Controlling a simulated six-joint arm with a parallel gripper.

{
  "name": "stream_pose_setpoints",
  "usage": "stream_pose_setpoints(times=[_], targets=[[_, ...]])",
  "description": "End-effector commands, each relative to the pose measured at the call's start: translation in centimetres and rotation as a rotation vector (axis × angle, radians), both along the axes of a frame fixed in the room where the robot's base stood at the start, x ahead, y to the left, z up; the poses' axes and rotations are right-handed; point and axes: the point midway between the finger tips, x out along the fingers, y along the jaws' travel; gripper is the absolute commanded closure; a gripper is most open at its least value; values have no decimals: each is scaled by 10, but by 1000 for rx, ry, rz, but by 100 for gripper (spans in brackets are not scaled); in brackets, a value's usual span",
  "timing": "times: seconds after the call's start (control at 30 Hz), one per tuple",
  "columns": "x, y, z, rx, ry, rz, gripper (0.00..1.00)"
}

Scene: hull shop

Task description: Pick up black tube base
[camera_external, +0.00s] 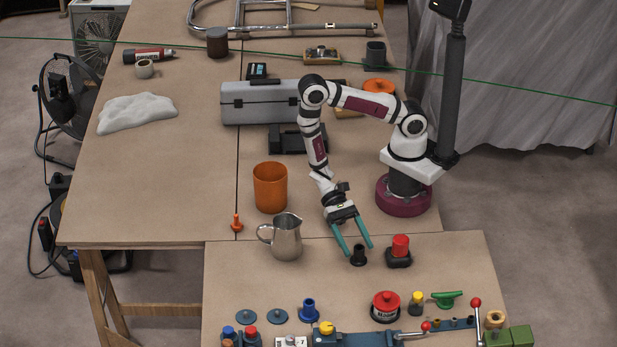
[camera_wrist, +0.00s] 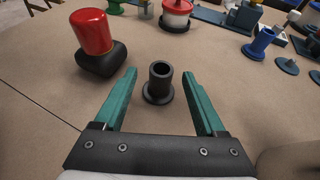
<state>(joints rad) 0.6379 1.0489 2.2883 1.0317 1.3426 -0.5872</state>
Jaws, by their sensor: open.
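The black tube base (camera_external: 358,256) is a short upright black tube on a round flange, standing on the front table. In the wrist view, the black tube base (camera_wrist: 159,84) stands between and a little beyond the tips of my two green fingers, its hollow top showing. My gripper (camera_external: 356,253) is open and empty, with its fingers pointing down towards the tube base. In the wrist view my gripper (camera_wrist: 160,72) shows a wide gap between the fingers. I cannot tell whether either finger touches the tube base; a gap shows on both sides.
A red-topped black block (camera_external: 399,250) stands just right of the tube base. A metal pitcher (camera_external: 286,238) and orange cup (camera_external: 270,188) stand to the left. A blue flanged tube (camera_external: 309,310), a red-lidded pot (camera_external: 385,307) and other parts line the front.

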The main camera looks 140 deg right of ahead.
Motion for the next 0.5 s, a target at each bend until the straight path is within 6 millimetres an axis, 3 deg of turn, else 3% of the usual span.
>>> stream_pose_setpoints(times=[0.13,0.37,0.5], targets=[[8,19,-8,2,2,2,28],[10,21,-9,1,0,0,28],[10,21,-9,1,0,0,53]])
